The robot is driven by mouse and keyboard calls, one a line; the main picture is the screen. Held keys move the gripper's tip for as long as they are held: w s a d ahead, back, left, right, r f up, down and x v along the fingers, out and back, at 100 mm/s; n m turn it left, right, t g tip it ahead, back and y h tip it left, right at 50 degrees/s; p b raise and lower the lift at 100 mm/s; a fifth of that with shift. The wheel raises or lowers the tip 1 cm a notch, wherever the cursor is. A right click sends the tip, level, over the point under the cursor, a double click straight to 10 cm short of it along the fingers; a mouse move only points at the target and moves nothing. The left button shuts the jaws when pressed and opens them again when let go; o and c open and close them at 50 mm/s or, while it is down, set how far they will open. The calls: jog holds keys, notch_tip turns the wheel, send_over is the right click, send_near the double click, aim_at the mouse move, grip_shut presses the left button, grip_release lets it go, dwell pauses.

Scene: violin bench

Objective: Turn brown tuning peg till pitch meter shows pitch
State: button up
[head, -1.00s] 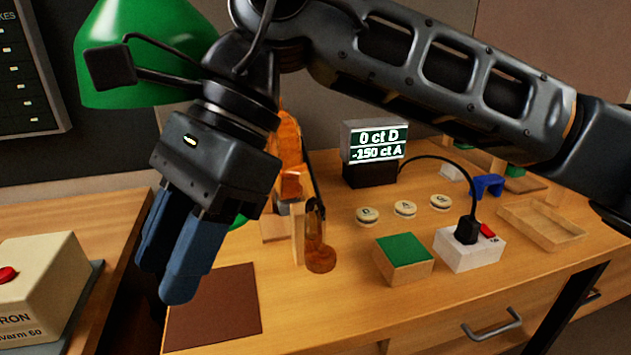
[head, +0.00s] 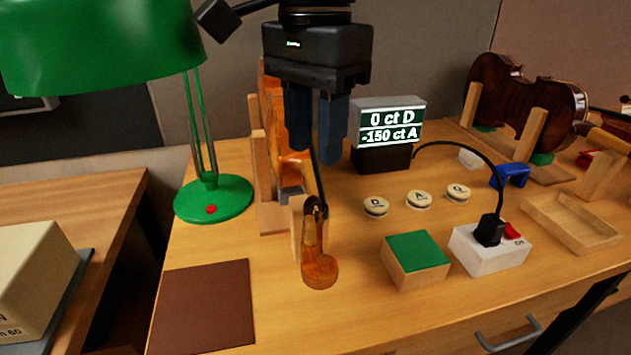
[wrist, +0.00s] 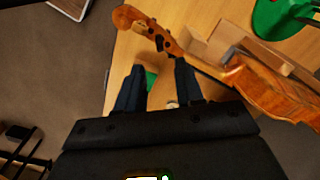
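The violin lies in a wooden stand, its orange-brown scroll (head: 320,272) toward me; the wrist view also shows the scroll (wrist: 125,17). Small dark parts sit at the pegbox (wrist: 160,38), but I cannot clearly pick out the brown tuning peg. The pitch meter (head: 387,122) reads "0 ct D" and "-150 ct A". My gripper (head: 316,150) points down above the violin, behind the scroll in the picture. It is open, with a gap between its blue fingers, and empty. In the wrist view my gripper (wrist: 156,70) is apart from the pegbox.
A green lamp (head: 213,198) stands left of the violin. Round buttons (head: 419,199), a green-topped block (head: 417,248), a white switch box (head: 488,248) and a wooden tray (head: 570,222) lie to the right. A brown mat (head: 205,305) lies front left. Another violin (head: 510,98) stands at the back right.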

aim_at(312, 209)
notch_tip(312, 209, down, 7)
jog(key=b, duration=0.3)
jog(key=shift+f+b, duration=0.1)
jog(key=shift+b, duration=0.25)
jog(key=shift+c, duration=0.5)
grip_shut()
